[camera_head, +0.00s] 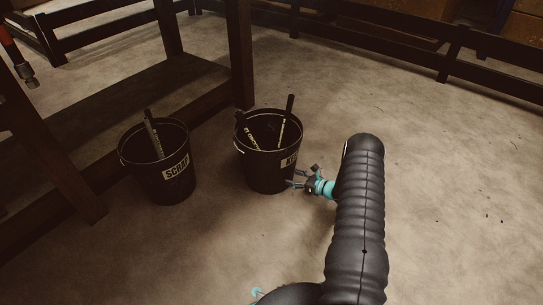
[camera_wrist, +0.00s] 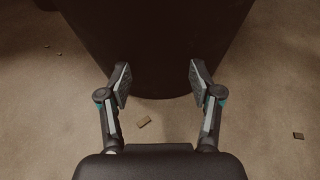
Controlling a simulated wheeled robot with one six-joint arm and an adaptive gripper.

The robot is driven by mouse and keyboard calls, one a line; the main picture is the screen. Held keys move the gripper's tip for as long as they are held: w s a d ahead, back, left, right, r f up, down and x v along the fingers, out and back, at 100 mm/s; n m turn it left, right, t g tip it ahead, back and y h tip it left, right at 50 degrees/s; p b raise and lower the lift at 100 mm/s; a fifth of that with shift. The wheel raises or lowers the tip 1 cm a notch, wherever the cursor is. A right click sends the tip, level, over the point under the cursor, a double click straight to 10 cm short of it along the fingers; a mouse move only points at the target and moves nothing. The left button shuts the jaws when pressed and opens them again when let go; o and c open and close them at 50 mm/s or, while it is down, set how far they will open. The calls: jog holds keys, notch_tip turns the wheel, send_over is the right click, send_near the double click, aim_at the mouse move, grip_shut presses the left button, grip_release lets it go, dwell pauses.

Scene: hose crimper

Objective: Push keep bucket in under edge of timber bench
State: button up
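The keep bucket (camera_head: 266,172) is black, with a pale label that is partly cut off from view at its right side. It stands upright on the floor with several hose pieces in it. The timber bench (camera_head: 241,60) is dark, and its near leg stands just behind the bucket. My gripper (camera_head: 296,178) is at the bucket's lower right side. In the wrist view my gripper (camera_wrist: 158,82) is open, its fingers apart with the dark bucket wall (camera_wrist: 155,40) in front of and between them. I cannot tell whether the fingertips touch it.
A black scrap bucket (camera_head: 150,185) with a hose piece in it stands to the left, near the bench's low shelf (camera_head: 100,110). Small brown scraps (camera_wrist: 144,121) lie on the floor.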

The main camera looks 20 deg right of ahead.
jog(key=shift+w+a+r+x, duration=0.15)
jog(key=shift+r+x, duration=0.65)
jog(key=shift+x, duration=2.45)
jog(key=shift+w+a+r+x, duration=0.15)
jog(key=shift+r+x, duration=0.6)
jog(key=shift+x, duration=2.55)
jog(key=shift+w+a+r+x, duration=0.15)
jog(key=shift+r+x, duration=0.65)
jog(key=shift+x, duration=2.45)
jog(key=shift+d, duration=0.1)
jog(key=shift+f+p+v, duration=0.15)
jog(key=shift+p+v, duration=0.25)
jog(key=shift+v, duration=0.35)
jog(key=shift+f+p+v, duration=0.15)
jog(key=shift+p+v, duration=0.25)
jog(key=shift+v, duration=0.4)
jog(key=shift+s+d+f+p, duration=0.1)
jog(key=shift+s+d+p, duration=0.35)
jog(key=shift+s+d, duration=0.65)
jog(key=shift+s+a, duration=0.1)
